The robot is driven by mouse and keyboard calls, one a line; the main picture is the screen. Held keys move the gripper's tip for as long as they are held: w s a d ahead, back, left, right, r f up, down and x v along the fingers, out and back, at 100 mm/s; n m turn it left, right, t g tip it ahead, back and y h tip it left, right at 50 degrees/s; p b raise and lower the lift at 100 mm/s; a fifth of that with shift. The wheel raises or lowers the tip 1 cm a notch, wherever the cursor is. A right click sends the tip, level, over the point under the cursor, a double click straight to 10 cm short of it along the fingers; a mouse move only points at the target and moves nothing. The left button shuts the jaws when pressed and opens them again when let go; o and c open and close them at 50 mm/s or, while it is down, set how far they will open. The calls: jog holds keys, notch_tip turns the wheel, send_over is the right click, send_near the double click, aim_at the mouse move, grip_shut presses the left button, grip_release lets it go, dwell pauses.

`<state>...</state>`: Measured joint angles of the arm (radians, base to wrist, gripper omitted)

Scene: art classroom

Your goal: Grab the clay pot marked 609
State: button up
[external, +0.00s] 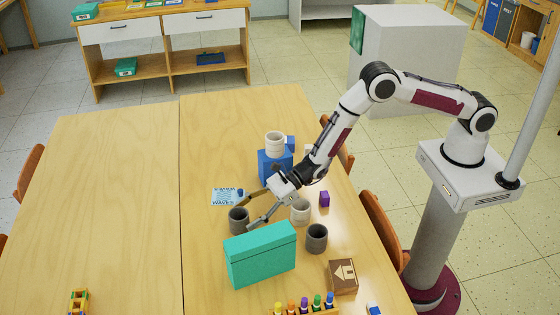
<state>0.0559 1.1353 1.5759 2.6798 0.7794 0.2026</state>
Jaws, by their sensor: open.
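Several small cylindrical pots are on the table, and no 609 mark can be read on any of them. A dark grey pot (238,222) stands just beyond the fingertips of my gripper (247,212). The gripper is open and empty, with its fingers spread and pointing left, close to that pot; I cannot tell whether they touch it. Another grey pot (316,240) stands further right. A whitish pot (301,213) stands beside the gripper's wrist. A second whitish pot (275,145) sits on top of a blue box (270,168).
A teal box (260,256) stands in front of the near grey pot. A blue "WAVES" booklet (226,197) lies behind it. A purple block (324,199), a brown box (343,277) and a rack of coloured bottles (304,308) are on the right. The table's left half (110,200) is mostly clear.

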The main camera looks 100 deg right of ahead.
aim_at(237, 222)
jog(key=shift+x, duration=2.05)
jog(key=shift+f, duration=0.15)
jog(key=shift+s, duration=0.1)
jog(key=c, duration=1.3)
